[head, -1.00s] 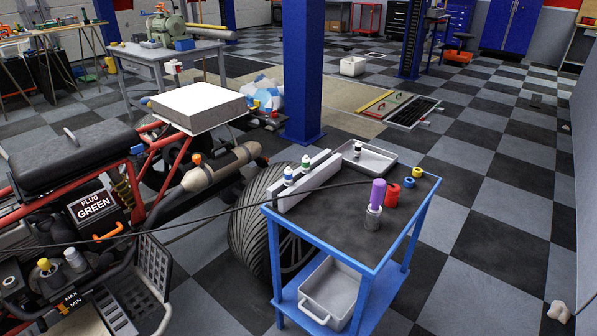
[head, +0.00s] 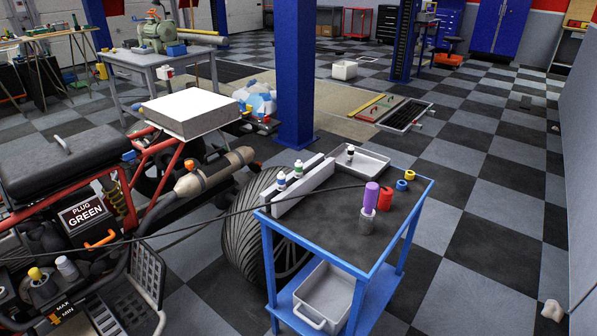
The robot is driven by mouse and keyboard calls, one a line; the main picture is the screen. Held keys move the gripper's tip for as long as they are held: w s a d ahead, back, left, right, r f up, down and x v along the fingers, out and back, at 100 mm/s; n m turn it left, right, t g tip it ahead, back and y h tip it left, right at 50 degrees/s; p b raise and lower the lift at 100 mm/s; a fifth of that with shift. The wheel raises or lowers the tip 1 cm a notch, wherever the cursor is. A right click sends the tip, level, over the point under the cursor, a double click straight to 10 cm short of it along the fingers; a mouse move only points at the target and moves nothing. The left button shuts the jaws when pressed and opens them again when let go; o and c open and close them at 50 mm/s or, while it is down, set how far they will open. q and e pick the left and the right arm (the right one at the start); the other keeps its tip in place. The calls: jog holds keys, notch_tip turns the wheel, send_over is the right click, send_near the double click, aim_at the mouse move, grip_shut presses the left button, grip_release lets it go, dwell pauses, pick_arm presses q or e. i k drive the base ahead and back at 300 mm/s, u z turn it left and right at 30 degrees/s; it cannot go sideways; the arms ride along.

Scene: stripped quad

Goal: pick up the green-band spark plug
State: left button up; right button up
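Two small white-topped spark plugs stand in a pale slotted rack (head: 310,188) on the blue cart. A third plug (head: 350,154) with a dark band stands at the grey tray on the cart. Neither of my grippers shows in the head view.
A black cable (head: 200,228) stretches from the quad to the cart. Checkered floor right of the cart is mostly clear.

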aim_at(298, 165)
jog(key=u, duration=2.1)
jog(key=k, duration=0.3)
jog(key=u, duration=0.3)
jog(key=i, duration=0.35)
jog(key=z, duration=1.45)
jog(key=i, duration=1.05)
jog(key=z, duration=1.15)
